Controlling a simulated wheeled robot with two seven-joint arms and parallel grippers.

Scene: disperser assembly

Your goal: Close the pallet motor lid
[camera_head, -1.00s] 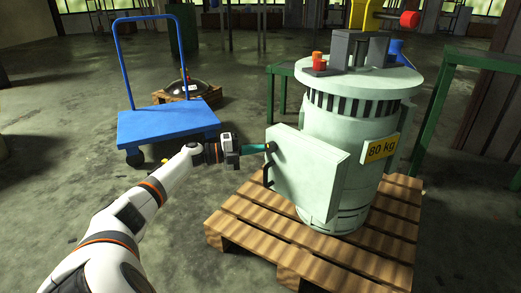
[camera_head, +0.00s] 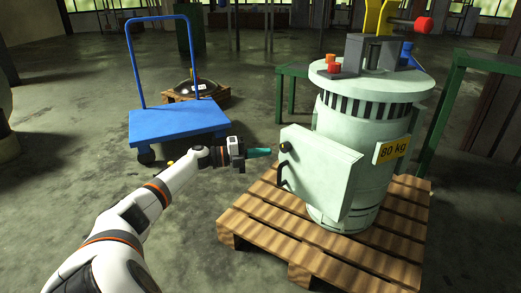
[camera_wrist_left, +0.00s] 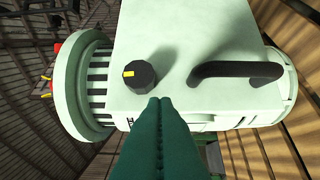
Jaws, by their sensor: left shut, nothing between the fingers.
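The pale green motor (camera_head: 368,130) stands upright on a wooden pallet (camera_head: 262,222). Its lid (camera_head: 322,180) is a square panel that stands out from the motor's left side, partly open. The lid bears a black knob with a yellow mark (camera_wrist_left: 139,76) and a black curved handle (camera_wrist_left: 235,71), which also shows in the head view (camera_head: 283,176). My left gripper (camera_head: 270,152) is shut and empty, its green fingertips just left of the lid's upper left edge by the knob. In the left wrist view the fingertips (camera_wrist_left: 160,100) overlap the lid near the knob; contact cannot be told. My right gripper is not in view.
A blue cart (camera_head: 180,122) stands at the left behind my arm. A small crate with a dark round part (camera_head: 195,90) lies behind it. Green stands (camera_head: 445,110) are beside and behind the motor. The floor left of the pallet is clear.

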